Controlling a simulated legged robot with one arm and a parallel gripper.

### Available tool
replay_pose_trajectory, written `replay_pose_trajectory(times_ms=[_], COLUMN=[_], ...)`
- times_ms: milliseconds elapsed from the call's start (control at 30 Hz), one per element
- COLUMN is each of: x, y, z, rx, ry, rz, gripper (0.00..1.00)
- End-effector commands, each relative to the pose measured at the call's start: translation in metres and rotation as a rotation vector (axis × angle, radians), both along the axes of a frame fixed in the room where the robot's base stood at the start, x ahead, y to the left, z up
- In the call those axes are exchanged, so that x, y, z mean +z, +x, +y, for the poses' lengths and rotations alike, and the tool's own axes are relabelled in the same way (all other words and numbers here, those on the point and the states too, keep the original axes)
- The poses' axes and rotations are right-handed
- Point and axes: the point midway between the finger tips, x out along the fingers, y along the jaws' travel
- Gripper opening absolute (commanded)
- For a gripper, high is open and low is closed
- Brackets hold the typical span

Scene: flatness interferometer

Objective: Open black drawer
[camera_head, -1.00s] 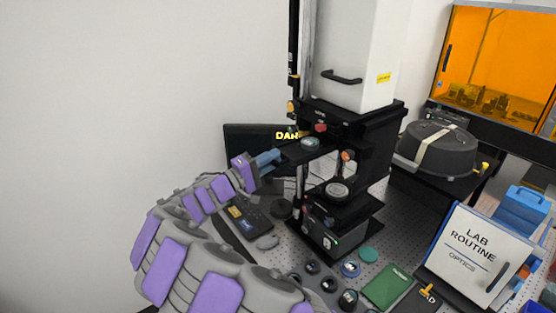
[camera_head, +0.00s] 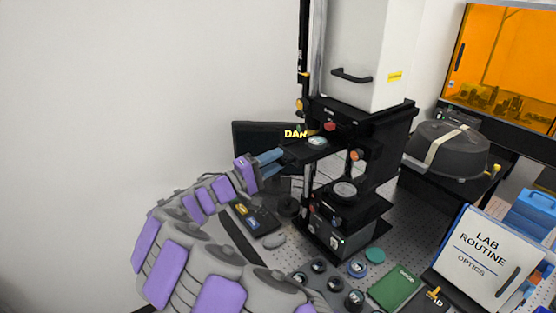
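The black drawer (camera_head: 300,153) is a flat tray with a round optic (camera_head: 317,142) on top. It sticks out to the left from the black instrument (camera_head: 370,128) under the white housing. My gripper (camera_head: 283,157), with blue fingers, is at the drawer's left end. Its fingertips overlap the drawer's edge in the picture. I cannot tell whether they grip it or only touch it. My purple and grey arm comes up from the lower left.
A dark monitor (camera_head: 255,138) stands behind my gripper. A black keypad (camera_head: 255,217) and several round optics lie on the perforated bench below. A white "LAB ROUTINE" board (camera_head: 483,258) stands at the right. The left side is bare wall.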

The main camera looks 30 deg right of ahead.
Motion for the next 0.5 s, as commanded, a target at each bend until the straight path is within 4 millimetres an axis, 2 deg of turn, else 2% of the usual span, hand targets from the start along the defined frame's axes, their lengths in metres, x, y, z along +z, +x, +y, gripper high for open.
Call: replay_pose_trajectory(times_ms=[500], x=[-0.022], y=[-0.006], z=[0.112], rx=[0.007], ry=[0.004], rz=[0.001], gripper=[0.32])
